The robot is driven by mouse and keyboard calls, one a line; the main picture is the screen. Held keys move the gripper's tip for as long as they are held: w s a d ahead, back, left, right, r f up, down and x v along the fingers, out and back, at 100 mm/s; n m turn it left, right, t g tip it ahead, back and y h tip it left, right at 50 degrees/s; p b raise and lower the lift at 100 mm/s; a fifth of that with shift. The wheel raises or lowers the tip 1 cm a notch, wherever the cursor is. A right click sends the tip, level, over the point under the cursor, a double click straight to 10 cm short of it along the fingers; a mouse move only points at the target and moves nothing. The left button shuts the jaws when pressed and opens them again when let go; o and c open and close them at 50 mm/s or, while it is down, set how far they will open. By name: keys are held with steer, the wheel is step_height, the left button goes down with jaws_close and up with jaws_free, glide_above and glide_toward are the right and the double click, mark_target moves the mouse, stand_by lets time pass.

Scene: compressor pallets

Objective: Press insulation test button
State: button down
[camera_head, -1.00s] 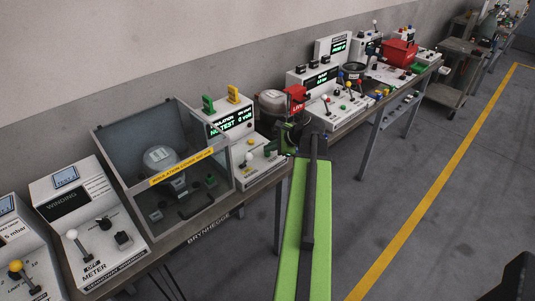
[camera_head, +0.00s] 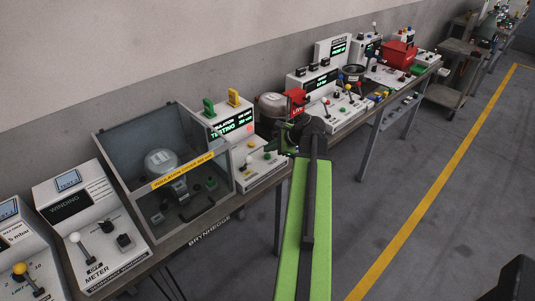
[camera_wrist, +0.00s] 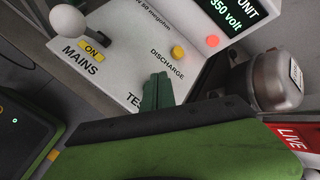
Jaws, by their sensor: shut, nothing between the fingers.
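The insulation test unit (camera_head: 262,167) is a white console on the bench, with a sloped panel and an upright display (camera_head: 231,127) reading "TESTING". The wrist view shows "350 volt" on that display (camera_wrist: 233,15). A lit red lamp (camera_wrist: 212,41) and a yellow discharge button (camera_wrist: 178,52) are on the unit. My gripper (camera_wrist: 158,92) is shut, its green fingertips at the panel beside the partly covered "TEST" label. The test button itself is hidden behind the fingers. In the head view my gripper (camera_head: 284,141) is at the unit's right side.
A clear-walled enclosure (camera_head: 210,201) with a yellow label stands left of the unit. A mains lever with a white knob (camera_wrist: 66,20) is on the panel. A grey compressor (camera_wrist: 277,82) and red "LIVE" box (camera_wrist: 297,134) stand close right.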

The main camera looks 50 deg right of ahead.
mark_target(270, 156)
step_height(270, 156, up, 5)
steer(key=p, duration=0.5)
steer(key=shift+r, duration=0.1)
steer(key=shift+f, duration=0.2)
stand_by(0.6)
